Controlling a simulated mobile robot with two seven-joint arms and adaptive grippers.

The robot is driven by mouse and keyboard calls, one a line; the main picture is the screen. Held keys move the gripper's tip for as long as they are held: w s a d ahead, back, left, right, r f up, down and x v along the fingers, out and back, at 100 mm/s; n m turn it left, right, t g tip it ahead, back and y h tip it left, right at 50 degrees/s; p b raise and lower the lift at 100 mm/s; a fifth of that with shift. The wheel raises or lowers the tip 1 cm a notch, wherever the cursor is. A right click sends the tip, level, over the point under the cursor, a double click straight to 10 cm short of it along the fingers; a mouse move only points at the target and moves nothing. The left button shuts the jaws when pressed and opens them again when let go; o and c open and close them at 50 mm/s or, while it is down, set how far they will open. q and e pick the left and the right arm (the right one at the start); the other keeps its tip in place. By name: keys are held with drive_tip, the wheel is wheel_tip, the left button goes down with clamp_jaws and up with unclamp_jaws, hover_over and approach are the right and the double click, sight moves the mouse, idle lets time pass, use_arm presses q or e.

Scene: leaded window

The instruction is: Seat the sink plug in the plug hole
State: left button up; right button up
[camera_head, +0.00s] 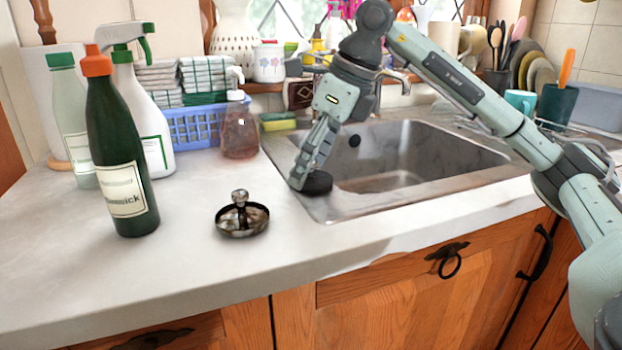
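A black disc (318,183), which looks like the sink plug, is at the left rim of the steel sink (415,138). My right gripper (303,178) points down at it, its fingertips at the disc's left side. The fingers overlap in this view, so I cannot tell whether they grip the disc or whether it rests on the rim. The plug hole is not visible; the front edge hides part of the basin floor. A dark round opening (354,141) is in the basin's back wall. My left gripper is out of view.
A metal strainer-like piece with a knob (242,216) sits on the counter (190,262), left of the sink. The front counter is clear.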

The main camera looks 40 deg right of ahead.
drive_tip(key=c, duration=0.5)
drive_tip(key=shift+r, duration=0.15)
drive_tip(key=shift+c, duration=0.2)
